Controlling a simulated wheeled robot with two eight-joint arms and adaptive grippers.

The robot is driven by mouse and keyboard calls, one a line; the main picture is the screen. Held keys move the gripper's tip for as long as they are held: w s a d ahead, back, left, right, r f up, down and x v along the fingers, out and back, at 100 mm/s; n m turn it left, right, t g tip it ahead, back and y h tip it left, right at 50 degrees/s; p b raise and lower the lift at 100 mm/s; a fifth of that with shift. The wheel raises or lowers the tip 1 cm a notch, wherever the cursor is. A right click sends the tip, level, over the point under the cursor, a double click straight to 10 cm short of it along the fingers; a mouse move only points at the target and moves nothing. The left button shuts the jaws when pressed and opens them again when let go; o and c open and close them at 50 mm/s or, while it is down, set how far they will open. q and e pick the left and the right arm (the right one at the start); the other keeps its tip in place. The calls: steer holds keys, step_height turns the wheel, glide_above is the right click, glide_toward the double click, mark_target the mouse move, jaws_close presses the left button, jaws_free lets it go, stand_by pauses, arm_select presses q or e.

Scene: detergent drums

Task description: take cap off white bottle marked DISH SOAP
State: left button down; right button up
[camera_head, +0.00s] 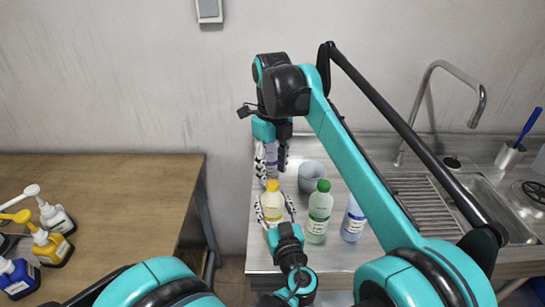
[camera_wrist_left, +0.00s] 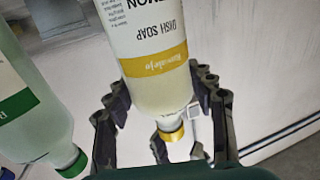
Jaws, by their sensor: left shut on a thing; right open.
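The DISH SOAP bottle (camera_head: 272,209) stands upright near the left side of the metal counter. It looks pale yellow with a white label and has a yellow cap (camera_head: 272,185) on top. In the left wrist view the bottle (camera_wrist_left: 150,50) appears upside down, its lettering and yellow band readable, the cap (camera_wrist_left: 172,136) at the lower end. My left gripper (camera_head: 276,216) is shut on the bottle's body, a finger on each side. My right gripper (camera_head: 272,165) is open, pointing down above or just behind the cap. A pale purplish thing shows between its fingers.
A green-capped bottle (camera_head: 319,212) stands close on the right, with a blue bottle (camera_head: 353,222) beyond it. A grey-blue round container (camera_head: 311,177) is behind. A sink (camera_head: 480,195) lies right. Pump bottles stand on the wooden table (camera_head: 120,195) at left.

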mark_target(273, 182)
steer(key=shift+f, duration=1.85)
